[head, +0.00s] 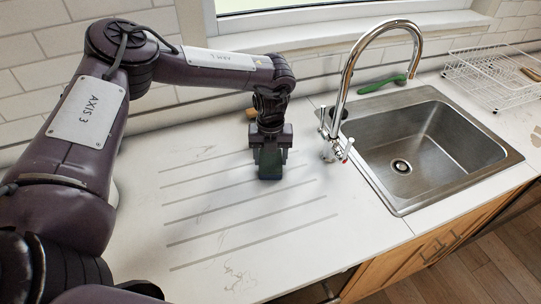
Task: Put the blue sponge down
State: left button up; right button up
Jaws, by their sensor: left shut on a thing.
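My left gripper (269,151) points straight down over the grooved drainboard part of the white counter (215,222). It is shut on a dark sponge (270,171), which looks green with a bluish lower edge. The sponge is upright between the fingers, close to the counter surface. I cannot tell whether its lower edge touches the counter. The fingers hide part of its sides. My right gripper is not in view.
A chrome faucet (346,85) stands right of the gripper, beside a steel sink (420,145). A green brush (383,84) lies behind the sink. A white wire rack (492,78) stands at the far right. A small tan object (250,113) lies behind the gripper. The front grooves are clear.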

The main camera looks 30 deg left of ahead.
aim_at(271, 160)
pick_arm(q)
jog(key=shift+f, duration=0.15)
jog(key=o, duration=0.6)
jog(key=shift+o, duration=0.2)
notch_tip(271, 160, up, 12)
jog(key=b, duration=0.2)
jog(key=shift+r+b, duration=0.2)
jog(key=shift+b, duration=0.15)
jog(key=shift+f, duration=0.1)
